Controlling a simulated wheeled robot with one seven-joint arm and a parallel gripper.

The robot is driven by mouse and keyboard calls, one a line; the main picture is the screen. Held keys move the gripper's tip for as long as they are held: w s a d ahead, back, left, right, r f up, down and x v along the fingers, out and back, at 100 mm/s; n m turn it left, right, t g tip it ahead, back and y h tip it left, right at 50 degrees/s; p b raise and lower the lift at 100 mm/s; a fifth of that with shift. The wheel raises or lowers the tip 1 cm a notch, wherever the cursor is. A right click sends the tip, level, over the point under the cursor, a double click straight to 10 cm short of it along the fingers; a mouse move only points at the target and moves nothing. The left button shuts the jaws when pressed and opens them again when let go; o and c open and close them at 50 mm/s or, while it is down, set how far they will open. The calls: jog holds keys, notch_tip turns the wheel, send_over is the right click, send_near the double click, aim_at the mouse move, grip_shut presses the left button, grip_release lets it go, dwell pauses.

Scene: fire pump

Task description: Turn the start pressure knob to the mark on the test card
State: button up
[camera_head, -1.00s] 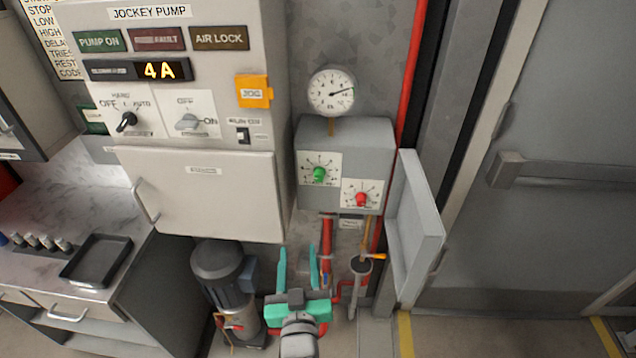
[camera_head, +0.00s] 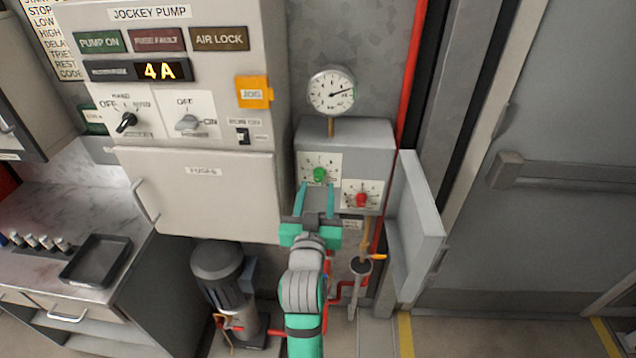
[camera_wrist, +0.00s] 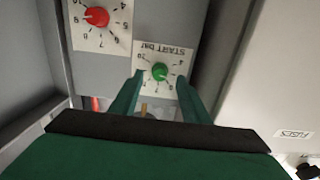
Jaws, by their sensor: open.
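The green knob (camera_head: 319,174) sits on a white dial plate on the grey pressure switch box (camera_head: 350,135). In the wrist view the green knob (camera_wrist: 159,71) shows upside down, with "START bar" lettering on its plate. A red knob (camera_head: 361,199) is on a second plate, lower right. My gripper (camera_head: 316,190) is open, its teal fingers pointing up at the green knob from just below. In the wrist view the fingers (camera_wrist: 158,95) stand on either side below the knob, apart from it. No test card can be made out.
A pressure gauge (camera_head: 332,91) stands above the box. The box's open door (camera_head: 415,210) sticks out at the right. The jockey pump cabinet (camera_head: 205,195) is close at the left. A motor (camera_head: 222,275) and red pipes are below.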

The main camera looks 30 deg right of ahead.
aim_at(318, 180)
jog(key=shift+x, duration=1.95)
jog(key=shift+c, duration=0.3)
jog(key=c, duration=1)
jog(key=shift+o, duration=0.2)
jog(key=m, duration=0.4)
jog(key=shift+m, duration=1.8)
